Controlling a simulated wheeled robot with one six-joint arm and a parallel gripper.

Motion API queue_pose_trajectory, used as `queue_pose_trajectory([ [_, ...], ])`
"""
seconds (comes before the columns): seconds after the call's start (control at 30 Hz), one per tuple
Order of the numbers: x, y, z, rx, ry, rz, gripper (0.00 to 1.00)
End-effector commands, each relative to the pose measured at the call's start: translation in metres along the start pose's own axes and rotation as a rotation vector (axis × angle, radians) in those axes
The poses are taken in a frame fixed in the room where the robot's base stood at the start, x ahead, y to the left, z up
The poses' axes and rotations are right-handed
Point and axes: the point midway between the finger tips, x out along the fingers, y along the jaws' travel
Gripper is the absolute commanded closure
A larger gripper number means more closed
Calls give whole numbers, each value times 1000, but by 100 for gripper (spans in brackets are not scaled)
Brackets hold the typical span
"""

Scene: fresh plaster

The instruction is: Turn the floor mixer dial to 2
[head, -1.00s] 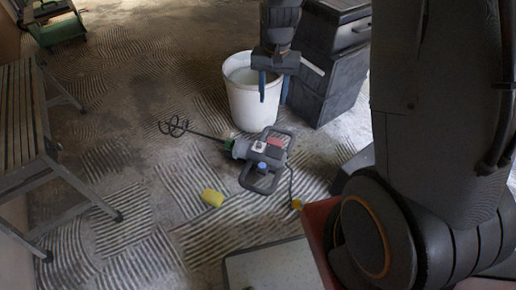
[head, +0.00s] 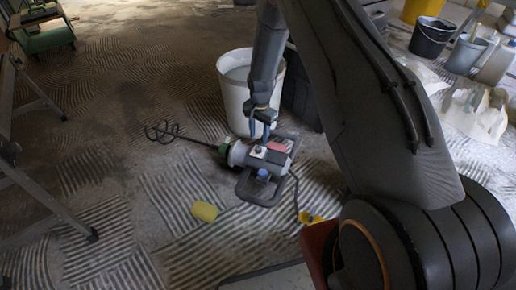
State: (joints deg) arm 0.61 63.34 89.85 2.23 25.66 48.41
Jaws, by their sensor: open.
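The floor mixer (head: 258,160) lies on the combed floor, with a grey body, black handles, a green collar and a spiral paddle (head: 163,131) pointing left. A blue knob (head: 263,174) sits on its near side, and a pale block with a dark mark (head: 258,151) sits on top. I cannot read any numbers, nor tell which of the two is the dial. I cannot tell whether a fingertip touches the mixer.
A white bucket (head: 236,98) stands right behind the mixer. A yellow sponge (head: 204,211) lies in front of it. A metal trestle (head: 40,195) stands at left. Dark boxes (head: 303,100) and a black bucket (head: 431,38) are behind.

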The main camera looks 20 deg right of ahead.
Motion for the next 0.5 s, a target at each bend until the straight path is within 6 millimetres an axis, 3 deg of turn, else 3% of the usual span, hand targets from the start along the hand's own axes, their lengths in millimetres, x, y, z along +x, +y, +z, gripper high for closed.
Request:
queue_pose_trajectory([
  [0.5, 68, 0, 0, -2, 0, 0, 58],
])
